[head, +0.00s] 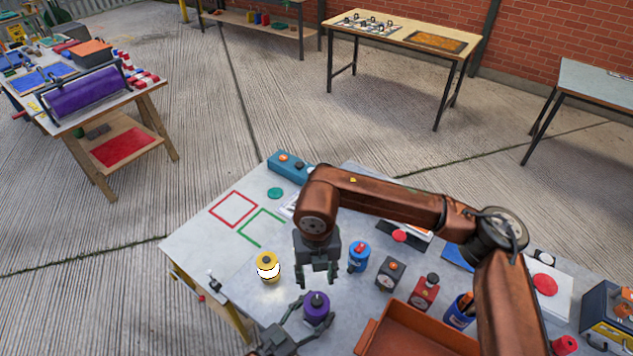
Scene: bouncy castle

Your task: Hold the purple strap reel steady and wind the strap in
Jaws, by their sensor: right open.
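The purple strap reel (317,310) stands upright on the grey worktable, with a dark knob on top. My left gripper (311,313) reaches in from the lower left with a finger on either side of the reel and looks shut on it. My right gripper (318,275) points down just above and behind the reel in the picture, its fingers apart and empty. I cannot make out a loose strap end.
A yellow-and-white reel (267,267) stands to the left and a blue one (359,256) to the right. Red (233,209) and green outlines mark clear table at the back left.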

